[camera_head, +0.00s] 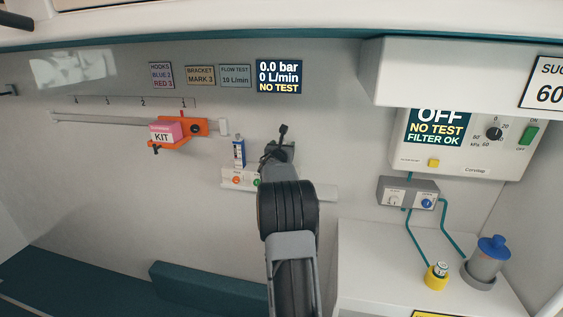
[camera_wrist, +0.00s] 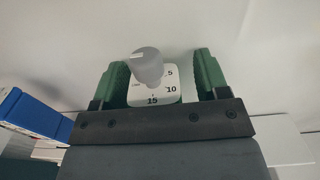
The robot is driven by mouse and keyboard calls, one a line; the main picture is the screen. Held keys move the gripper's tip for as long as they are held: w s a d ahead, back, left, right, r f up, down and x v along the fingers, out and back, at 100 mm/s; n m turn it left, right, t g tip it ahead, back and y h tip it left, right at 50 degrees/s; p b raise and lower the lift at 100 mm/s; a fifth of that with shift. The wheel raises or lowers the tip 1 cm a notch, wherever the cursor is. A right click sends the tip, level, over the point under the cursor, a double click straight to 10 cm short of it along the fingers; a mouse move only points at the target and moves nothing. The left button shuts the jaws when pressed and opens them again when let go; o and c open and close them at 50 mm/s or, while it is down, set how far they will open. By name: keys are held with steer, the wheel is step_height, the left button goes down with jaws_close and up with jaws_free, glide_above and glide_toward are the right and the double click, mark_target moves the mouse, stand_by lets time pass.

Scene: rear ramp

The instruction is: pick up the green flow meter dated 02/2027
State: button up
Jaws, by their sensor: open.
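In the wrist view, a pale flow meter (camera_wrist: 170,92) shows a white dial face marked 5, 10 and 15, with a grey knob in front. My gripper (camera_wrist: 160,60) is open, with one green ribbed finger on each side of the meter. A gap shows beside its right edge; whether the left finger touches it I cannot tell. No date and no green part of the meter can be made out. In the head view, my gripper (camera_head: 279,145) is at the wall above the white rail, and my arm hides the meter there.
A blue and white item (camera_head: 239,152) stands just left of my gripper; it also shows in the wrist view (camera_wrist: 38,112). The white rail (camera_head: 315,191) carries orange and green marked sockets. An orange bracket with a pink kit (camera_head: 166,131) is farther left. A suction unit (camera_head: 460,150) is right.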

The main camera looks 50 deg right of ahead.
steer(key=shift+c, duration=0.3)
steer(key=shift+r, duration=0.1)
jaws_close()
